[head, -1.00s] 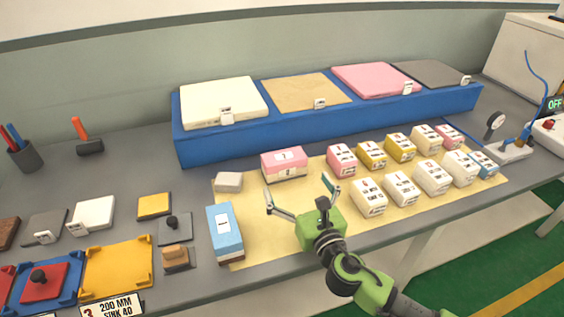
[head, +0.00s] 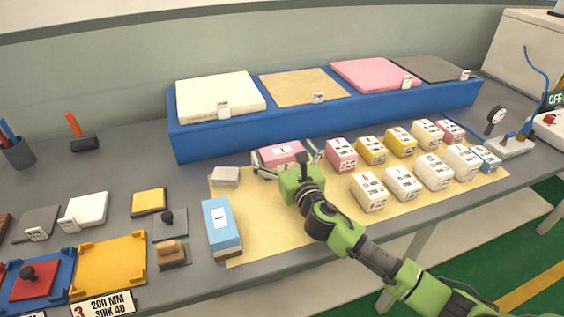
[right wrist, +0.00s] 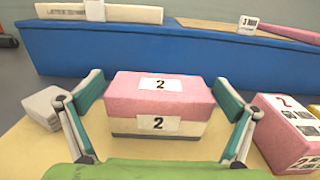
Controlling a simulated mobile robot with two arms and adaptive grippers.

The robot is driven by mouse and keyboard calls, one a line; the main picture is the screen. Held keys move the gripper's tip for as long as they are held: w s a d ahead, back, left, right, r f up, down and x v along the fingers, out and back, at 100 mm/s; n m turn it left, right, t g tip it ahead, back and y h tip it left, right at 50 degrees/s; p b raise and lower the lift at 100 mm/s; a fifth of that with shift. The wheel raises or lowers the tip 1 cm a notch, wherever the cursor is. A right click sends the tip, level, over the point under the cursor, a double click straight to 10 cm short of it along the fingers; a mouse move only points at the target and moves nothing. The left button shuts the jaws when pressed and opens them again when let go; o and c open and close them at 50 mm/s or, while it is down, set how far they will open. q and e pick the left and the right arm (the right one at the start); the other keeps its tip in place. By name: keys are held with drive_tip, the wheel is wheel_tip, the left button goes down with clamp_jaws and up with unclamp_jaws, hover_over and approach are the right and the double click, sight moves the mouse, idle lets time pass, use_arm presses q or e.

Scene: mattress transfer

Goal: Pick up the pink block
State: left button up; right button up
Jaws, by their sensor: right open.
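The pink block (head: 278,153) has a pink top, a pale and dark lower layer and white labels. It lies on the tan mat (head: 277,225) in front of the blue stand. My right gripper (head: 286,158) is open with its fingers around the block in the head view. In the right wrist view the pink block (right wrist: 160,100) sits between the two open fingers, one at each side. I cannot tell whether the fingers touch it. My left gripper is not in view.
A small grey block (head: 225,176) lies left of the pink block, and a blue block (head: 220,223) stands at front left. Another pink block (head: 341,154) is close on the right, with several labelled blocks beyond. The blue stand (head: 215,143) is behind.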

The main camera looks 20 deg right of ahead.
drive_tip(key=c, duration=1)
